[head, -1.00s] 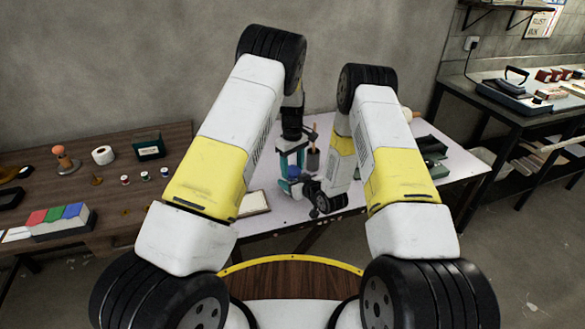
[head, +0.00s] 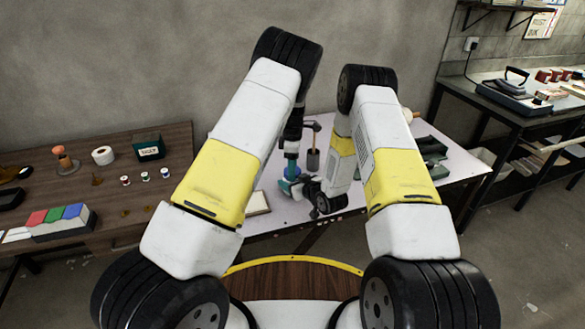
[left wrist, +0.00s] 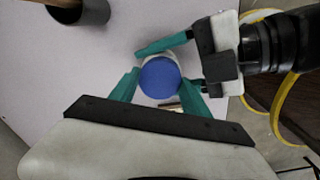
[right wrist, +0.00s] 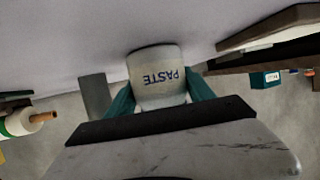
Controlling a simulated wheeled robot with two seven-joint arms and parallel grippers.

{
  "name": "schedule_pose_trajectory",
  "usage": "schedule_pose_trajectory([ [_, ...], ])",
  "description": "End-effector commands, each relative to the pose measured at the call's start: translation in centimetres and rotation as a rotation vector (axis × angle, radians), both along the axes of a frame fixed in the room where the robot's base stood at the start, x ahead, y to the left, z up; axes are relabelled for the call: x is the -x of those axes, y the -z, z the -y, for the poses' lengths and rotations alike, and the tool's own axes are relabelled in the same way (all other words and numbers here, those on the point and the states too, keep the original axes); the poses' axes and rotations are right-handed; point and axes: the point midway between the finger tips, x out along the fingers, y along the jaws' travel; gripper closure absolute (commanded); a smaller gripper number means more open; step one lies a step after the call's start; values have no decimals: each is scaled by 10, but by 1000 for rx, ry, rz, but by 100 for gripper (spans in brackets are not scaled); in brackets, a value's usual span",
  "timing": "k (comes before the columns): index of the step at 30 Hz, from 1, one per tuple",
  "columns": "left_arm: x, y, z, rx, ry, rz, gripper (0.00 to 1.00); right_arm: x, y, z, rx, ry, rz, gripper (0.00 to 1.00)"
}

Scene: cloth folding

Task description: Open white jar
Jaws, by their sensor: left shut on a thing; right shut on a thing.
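The white jar (right wrist: 158,85) has dark PASTE lettering and appears upside down in the right wrist view. My right gripper (right wrist: 158,100) is shut around its body, a teal finger on each side. In the left wrist view the round blue lid (left wrist: 159,78) sits over the jar, hiding most of it. My left gripper (head: 290,184) points down from above and is shut on the lid, its teal fingers on opposite sides. My right gripper shows beside it in the head view (head: 310,188). Whether the lid has come loose cannot be told.
The white table (head: 455,165) bears a dark cup with a wooden-handled tool (head: 312,160) behind the jar and a pale framed board (head: 258,202) to the left. Dark green items (head: 430,150) are at right. A brown table (head: 110,195) with small goods stands left.

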Motion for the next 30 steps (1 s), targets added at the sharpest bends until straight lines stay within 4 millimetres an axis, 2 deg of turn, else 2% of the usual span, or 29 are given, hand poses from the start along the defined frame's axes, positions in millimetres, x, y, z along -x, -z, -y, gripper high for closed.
schedule_pose_trajectory([
  [21, 0, -21, 0, 1, 0, 0, 94, 0, 0, 0, -1, 0, 1, 100],
  [30, 0, -22, 0, 0, 1, -1, 94, 0, 0, 0, -1, 0, 1, 100],
])
